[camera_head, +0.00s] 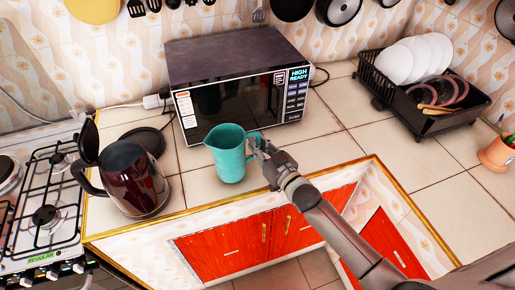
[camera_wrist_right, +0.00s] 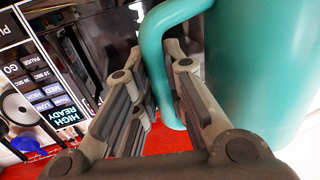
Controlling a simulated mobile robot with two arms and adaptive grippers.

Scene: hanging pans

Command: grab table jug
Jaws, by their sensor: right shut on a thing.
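A teal jug (camera_head: 228,155) stands upright on the tiled counter, in front of the microwave. Its spout points left and its handle faces right, toward my right arm. My right gripper (camera_head: 258,147) comes in from the right and is shut on the jug's handle. In the right wrist view the handle (camera_wrist_right: 157,62) passes between the two fingers (camera_wrist_right: 160,100), and the jug's body (camera_wrist_right: 262,62) fills the right side. I cannot tell whether the jug's base touches the counter. My left gripper is not in view.
A microwave (camera_head: 240,84) stands close behind the jug. A dark kettle (camera_head: 135,180) with its lid up is to the left, beside the gas stove (camera_head: 45,200). A dish rack (camera_head: 440,108) with plates is at the back right. The counter between rack and jug is clear.

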